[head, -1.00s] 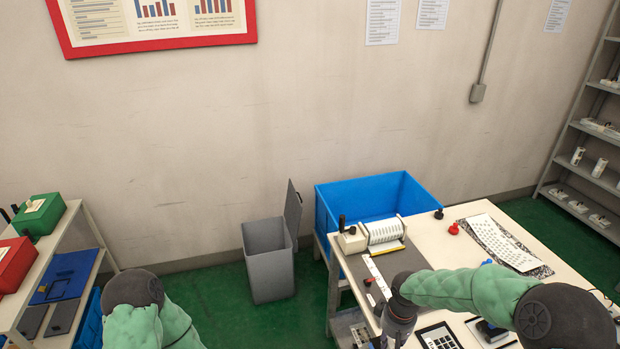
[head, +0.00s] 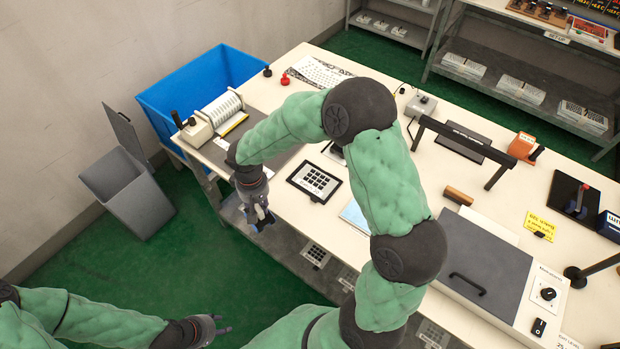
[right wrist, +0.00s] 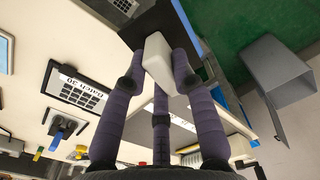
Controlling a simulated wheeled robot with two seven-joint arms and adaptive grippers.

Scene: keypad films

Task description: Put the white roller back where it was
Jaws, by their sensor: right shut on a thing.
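In the right wrist view a smooth white piece (right wrist: 157,60), seemingly the white roller, sits between the fingers of my right gripper (right wrist: 155,78), which is shut on it. A dark flat panel (right wrist: 125,20) shows behind it; I cannot tell whether the two are joined. In the head view my right gripper (head: 262,215) hangs at the table's front edge, and the white piece is hard to make out. My left gripper (head: 222,325) is low, over the floor, with its fingers apart and empty.
A drum machine (head: 220,110) stands at the table's far left corner beside a dark mat (head: 275,128). A blue tub (head: 195,85) and a grey bin (head: 130,195) stand to the left. A framed keypad (head: 315,180) lies near my right gripper. Green floor (head: 190,260) is open in front.

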